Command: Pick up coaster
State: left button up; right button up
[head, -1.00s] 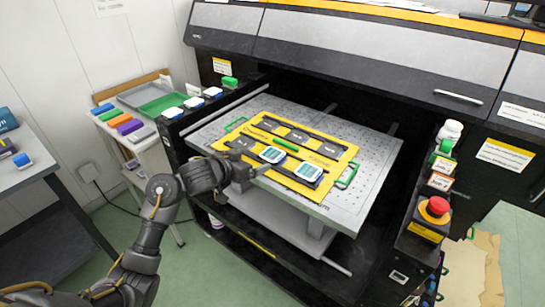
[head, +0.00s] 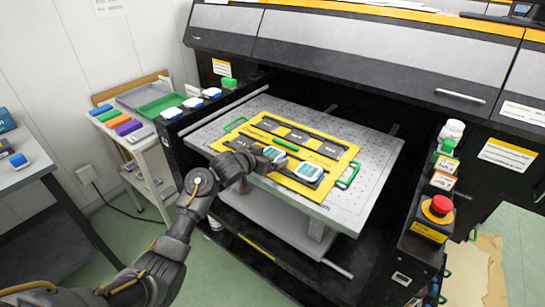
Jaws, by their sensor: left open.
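Two square coasters with white and teal tops lie on a yellow jig (head: 345,153) on the printer's flat bed. The left coaster (head: 275,154) is partly covered by my left gripper (head: 266,160). The right coaster (head: 309,172) lies in full view near the jig's front right corner. My left gripper is open and reaches in from the left, with its fingertips at the left coaster. I cannot tell whether they touch it. My right gripper is not in view.
The grey perforated bed (head: 375,160) sits in the open black printer. A red emergency button (head: 438,205) and white bottle (head: 452,130) stand on the right ledge. White-topped blocks (head: 192,102) line the left ledge. A shelf with coloured boxes (head: 118,121) stands left.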

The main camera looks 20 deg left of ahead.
pick_arm(q)
jog(key=c, duration=1.2)
jog(key=shift+o, duration=0.2)
jog(key=shift+r, duration=0.1)
jog(key=shift+r, duration=0.55)
notch_tip(320, 180, up, 2)
jog(key=shift+r, duration=0.25)
jog(key=r+p+v, duration=0.1)
jog(key=p+v, duration=0.2)
jog(key=v, duration=0.5)
jog(key=w+r+p+v, duration=0.1)
jog(key=r+p+v, duration=0.1)
jog(key=v, duration=0.6)
jog(key=shift+s+d+p, duration=0.2)
jog(key=shift+s+p, duration=0.05)
jog(key=shift+p, duration=0.45)
